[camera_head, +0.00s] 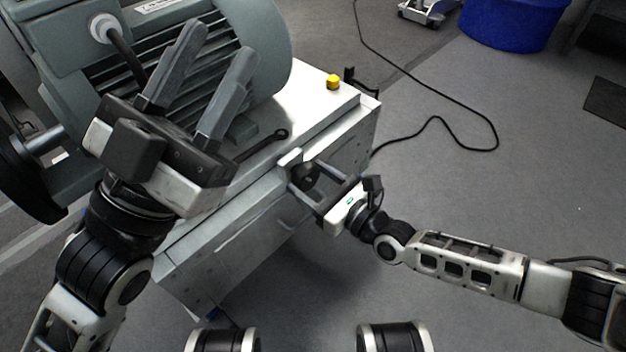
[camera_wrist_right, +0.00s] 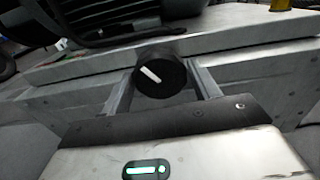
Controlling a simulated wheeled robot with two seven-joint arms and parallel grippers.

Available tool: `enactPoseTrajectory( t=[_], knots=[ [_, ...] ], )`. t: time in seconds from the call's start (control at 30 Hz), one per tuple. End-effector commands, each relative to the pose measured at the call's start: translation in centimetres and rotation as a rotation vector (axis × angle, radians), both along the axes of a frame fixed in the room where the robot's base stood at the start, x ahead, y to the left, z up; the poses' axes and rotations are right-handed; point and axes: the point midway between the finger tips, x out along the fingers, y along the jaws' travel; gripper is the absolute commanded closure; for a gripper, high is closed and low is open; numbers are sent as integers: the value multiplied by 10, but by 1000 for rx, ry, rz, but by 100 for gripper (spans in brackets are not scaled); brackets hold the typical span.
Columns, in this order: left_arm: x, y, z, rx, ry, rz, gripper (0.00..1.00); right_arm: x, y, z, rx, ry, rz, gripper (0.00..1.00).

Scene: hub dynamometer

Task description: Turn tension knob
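The tension knob is a round black dial with a white pointer line (camera_wrist_right: 151,75) on the front side of the metal bench. The line slants from upper left to lower right in the right wrist view. The knob also shows in the head view (camera_head: 306,174), partly hidden by my gripper. My right gripper (camera_wrist_right: 162,80) has its fingers spread on either side of the knob, with the knob between their tips. Contact is hard to tell; the fingers look slightly apart from it. My left gripper (camera_head: 217,46) is open and empty, above the bench in front of the motor.
A large grey-green finned motor (camera_head: 235,35) stands on the metal bench (camera_head: 312,112). A yellow button (camera_head: 333,82) sits near the bench's far right corner. A dark rod-like tool (camera_head: 265,143) lies on the top. A black cable (camera_head: 440,119) and a blue tub (camera_head: 512,22) are on the floor.

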Motion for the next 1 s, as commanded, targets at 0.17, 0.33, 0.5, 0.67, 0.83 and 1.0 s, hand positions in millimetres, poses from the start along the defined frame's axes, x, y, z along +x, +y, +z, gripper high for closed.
enactPoseTrajectory(
  t=[0.17, 0.33, 0.5, 0.67, 0.83, 1.0],
  knots=[
    [0, 0, 0, -1, 1, -1, 64, 0, 0, 0, 0, 0, 0, 68],
    [0, 0, 0, -1, 1, -1, 64, -1, 0, 0, -7, -7, 0, 68],
    [0, 0, 0, -1, 1, -1, 64, -1, 0, -1, -42, -40, 0, 68],
    [0, 0, 0, -1, 2, -1, 64, -1, -1, -1, -110, -107, 0, 68],
    [0, 0, 0, -1, 2, -1, 64, -1, -1, -1, -212, -211, -1, 68],
    [0, 0, 0, -1, 2, 0, 64, -1, -1, -1, -327, -324, 0, 68]
  ],
)
